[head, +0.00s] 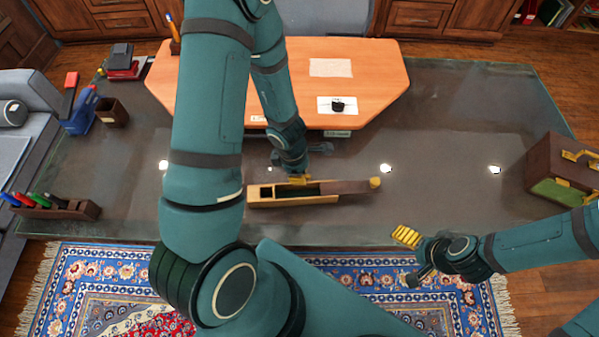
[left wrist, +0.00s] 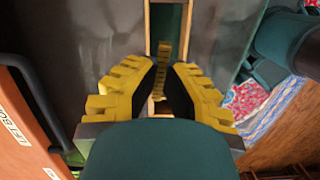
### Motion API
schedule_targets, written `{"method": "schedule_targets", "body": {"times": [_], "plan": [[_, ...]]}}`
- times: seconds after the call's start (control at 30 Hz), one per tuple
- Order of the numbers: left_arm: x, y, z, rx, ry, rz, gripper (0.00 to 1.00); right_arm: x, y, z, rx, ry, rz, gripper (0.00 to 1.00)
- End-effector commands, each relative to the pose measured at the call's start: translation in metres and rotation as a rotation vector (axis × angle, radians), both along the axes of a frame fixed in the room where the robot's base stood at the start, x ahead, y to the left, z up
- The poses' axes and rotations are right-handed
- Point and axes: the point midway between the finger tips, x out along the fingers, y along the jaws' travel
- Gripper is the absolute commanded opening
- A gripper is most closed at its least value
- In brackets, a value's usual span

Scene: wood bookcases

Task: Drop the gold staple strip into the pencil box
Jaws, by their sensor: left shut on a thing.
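The pencil box (head: 259,202) is a long wooden box on the dark table, in the head view's middle. Its lid (head: 345,187), with a gold knob, is slid to the right, so a dark green inside shows at its left part. My left gripper (head: 300,180) is over this opening, pointing down. In the left wrist view its yellow fingers (left wrist: 165,68) close on a small gold strip (left wrist: 163,50), seen above the box's opening (left wrist: 166,18). The fingers partly hide the strip. My right gripper (head: 411,257) is open and empty at the table's front edge.
An orange desk pad (head: 290,60) with papers and a small black pot (head: 337,104) lies behind the box. A wooden chest (head: 560,165) stands at the right. A marker holder (head: 60,210), blue stapler (head: 82,112) and brown cup (head: 112,112) stand at the left.

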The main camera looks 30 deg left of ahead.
Motion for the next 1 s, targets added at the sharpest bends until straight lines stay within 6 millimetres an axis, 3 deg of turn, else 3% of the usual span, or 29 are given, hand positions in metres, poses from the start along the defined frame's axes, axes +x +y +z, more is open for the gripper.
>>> {"method": "schedule_targets", "body": {"times": [0.27,0.37,0.4,0.77,1.0], "plan": [[0.0,0.0,-0.002,0.0,0.0,0.0,0.0,0.0,0.0,-0.002,-0.001,-0.001,0.0,1.0],[0.0,0.0,-0.002,0.0,0.0,0.0,0.34,0.0,0.0,-0.003,-0.001,-0.001,0.0,1.0],[0.0,0.0,-0.002,0.0,0.0,0.0,0.39,0.0,0.0,-0.003,-0.001,-0.001,0.0,1.0],[0.0,0.0,-0.001,0.001,-0.001,-0.002,0.39,0.0,0.0,-0.003,-0.001,0.0,0.0,1.0],[-0.001,0.001,0.01,0.004,0.0,-0.007,0.39,0.0,0.0,-0.003,-0.001,0.0,0.0,1.0]]}}
